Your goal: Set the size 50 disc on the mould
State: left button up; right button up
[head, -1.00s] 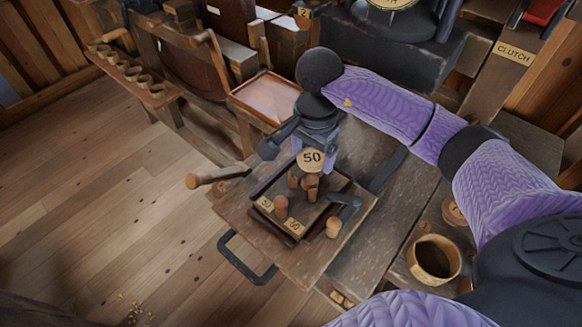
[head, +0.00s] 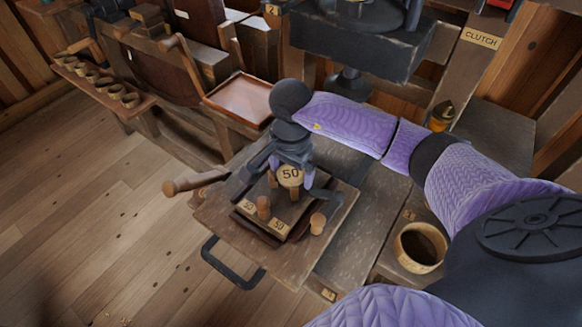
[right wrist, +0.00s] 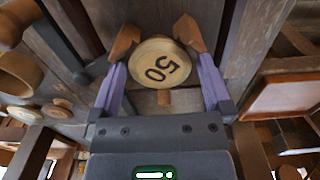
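The size 50 disc (head: 290,176) is pale wood with a dark "50" on its face. My right gripper (head: 290,171) has its two brown-tipped fingers on opposite sides of it. In the right wrist view the disc (right wrist: 162,60) sits between the fingertips (right wrist: 157,42), which appear to press its rim. The mould (head: 292,211) is a dark square block with brass number plates on its front edges, on the wooden bench. The disc is over the mould's back part; the gripper and disc hide what lies beneath, so contact is unclear. My left gripper is out of view.
Wooden pegs (head: 263,205) and a round knob (head: 317,223) stand up around the mould. A wooden handle (head: 190,182) sticks out at left. A round wooden cup (head: 420,247) is at right, and a brown tray (head: 240,98) lies behind.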

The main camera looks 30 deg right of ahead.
aim_at(291, 174)
notch_tip(291, 174, up, 13)
jog(key=p, duration=0.1)
jog(key=shift+f, duration=0.2)
dwell(0.5)
